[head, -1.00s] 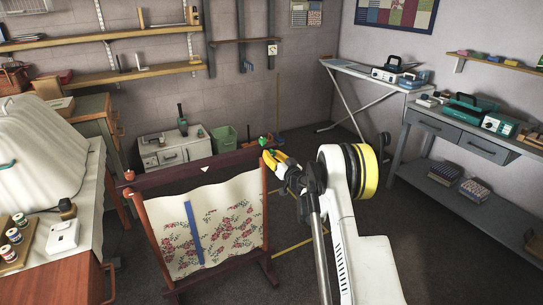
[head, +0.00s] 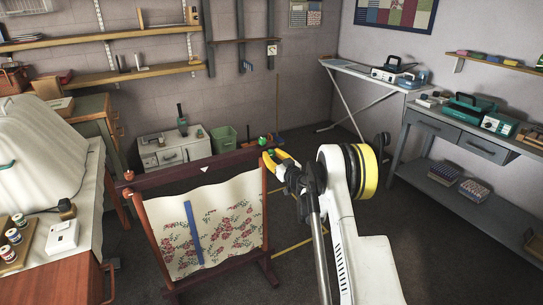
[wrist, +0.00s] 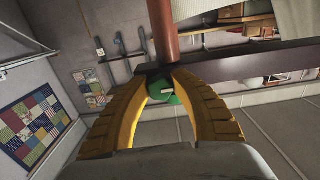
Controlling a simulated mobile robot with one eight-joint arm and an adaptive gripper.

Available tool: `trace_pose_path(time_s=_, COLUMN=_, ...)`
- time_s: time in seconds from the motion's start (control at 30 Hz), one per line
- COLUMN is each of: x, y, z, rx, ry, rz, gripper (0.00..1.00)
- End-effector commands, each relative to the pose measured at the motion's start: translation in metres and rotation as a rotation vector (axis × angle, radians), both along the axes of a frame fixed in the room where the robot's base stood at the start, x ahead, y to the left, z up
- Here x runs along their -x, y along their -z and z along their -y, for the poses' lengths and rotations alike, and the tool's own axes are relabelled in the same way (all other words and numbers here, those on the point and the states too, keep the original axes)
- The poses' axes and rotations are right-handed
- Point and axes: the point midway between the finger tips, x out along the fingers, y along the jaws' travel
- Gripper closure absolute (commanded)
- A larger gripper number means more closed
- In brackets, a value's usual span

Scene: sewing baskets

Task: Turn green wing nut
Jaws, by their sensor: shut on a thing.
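The green wing nut (head: 263,140) sits at the right end of the dark wooden top bar (head: 205,167) of a frame hung with floral cloth (head: 222,215). My gripper (head: 266,154) has its yellow fingers at that end of the bar. In the wrist view, the curved fingers (wrist: 165,72) close around the green wing nut (wrist: 173,97), which shows between them, partly hidden by the tips. The reddish-brown post (wrist: 163,30) and the dark bar (wrist: 240,66) lie just beyond it.
A table with a white cover (head: 50,150) stands close on the left. A grey workbench (head: 470,145) with machines is on the right. A low cabinet (head: 175,152) and a green bin (head: 224,138) stand behind the frame.

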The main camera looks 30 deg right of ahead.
Motion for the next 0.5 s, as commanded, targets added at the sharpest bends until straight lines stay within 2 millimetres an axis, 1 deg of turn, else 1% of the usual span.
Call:
trace_pose_path(time_s=0.07, x=-0.0003, y=-0.0004, z=0.0002, rx=-0.001, ry=0.001, rz=0.0, gripper=1.0)
trace_pose_path(time_s=0.1, x=-0.0003, y=-0.0004, z=0.0003, rx=-0.001, ry=0.001, rz=0.0, gripper=0.6)
trace_pose_path(time_s=0.13, x=-0.0003, y=-0.0004, z=0.0002, rx=-0.001, ry=0.001, rz=0.0, gripper=0.51)
trace_pose_path(time_s=0.17, x=-0.0002, y=-0.0004, z=0.0002, rx=-0.001, ry=0.001, rz=0.0, gripper=0.48)
trace_pose_path(time_s=0.43, x=0.0003, y=-0.0001, z=0.0001, rx=-0.001, ry=0.0, rz=0.0, gripper=0.48)
trace_pose_path(time_s=0.5, x=0.0033, y=0.0, z=0.0003, rx=-0.001, ry=0.0, rz=0.0, gripper=0.48)
